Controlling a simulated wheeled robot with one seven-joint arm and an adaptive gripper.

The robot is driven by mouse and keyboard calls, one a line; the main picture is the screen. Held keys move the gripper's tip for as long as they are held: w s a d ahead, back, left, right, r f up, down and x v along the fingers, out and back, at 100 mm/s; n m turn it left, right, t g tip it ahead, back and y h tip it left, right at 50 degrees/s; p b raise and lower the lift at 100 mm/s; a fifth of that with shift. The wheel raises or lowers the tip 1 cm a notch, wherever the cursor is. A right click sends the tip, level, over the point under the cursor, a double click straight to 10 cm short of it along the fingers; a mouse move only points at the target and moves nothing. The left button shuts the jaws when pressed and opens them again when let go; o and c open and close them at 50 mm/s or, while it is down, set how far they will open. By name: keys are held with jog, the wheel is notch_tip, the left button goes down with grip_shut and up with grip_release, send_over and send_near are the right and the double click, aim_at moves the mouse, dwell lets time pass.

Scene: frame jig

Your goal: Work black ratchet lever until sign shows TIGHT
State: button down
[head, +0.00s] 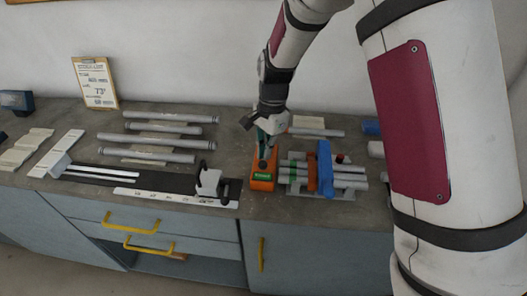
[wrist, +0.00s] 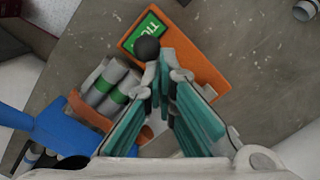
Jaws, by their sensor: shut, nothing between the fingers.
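The orange ratchet block (head: 263,185) sits on the bench, and it also shows in the wrist view (wrist: 197,62). Its green sign (wrist: 149,29) shows letters that look like "TIG", with the rest covered by the black ball knob of the ratchet lever (wrist: 147,48). In the head view the sign (head: 262,176) is green but too small to read. My gripper (head: 265,158) is above the block, its teal fingers shut and empty. In the wrist view the fingertips (wrist: 163,72) are close beside the knob; I cannot tell if they touch it. The lever's shaft is mostly hidden.
Right of the block, grey tubes lie in a fixture with a blue clamp (head: 325,168) and an orange one (head: 312,172). Left are a measuring rail (head: 150,184) with a grey stop (head: 209,182) and several long tubes (head: 160,143). A clipboard (head: 95,83) leans on the wall.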

jog(key=shift+f, duration=0.5)
jog(key=shift+r, duration=0.1)
jog(key=shift+w+d+r, duration=0.25)
jog(key=shift+w+d, duration=0.15)
jog(key=shift+d, duration=0.25)
jog(key=shift+w+d+r, duration=0.2)
jog(key=shift+w+d, duration=0.2)
jog(key=shift+d, duration=0.25)
notch_tip(320, 180, up, 12)
jog(key=d, duration=0.1)
jog(key=shift+w, duration=0.3)
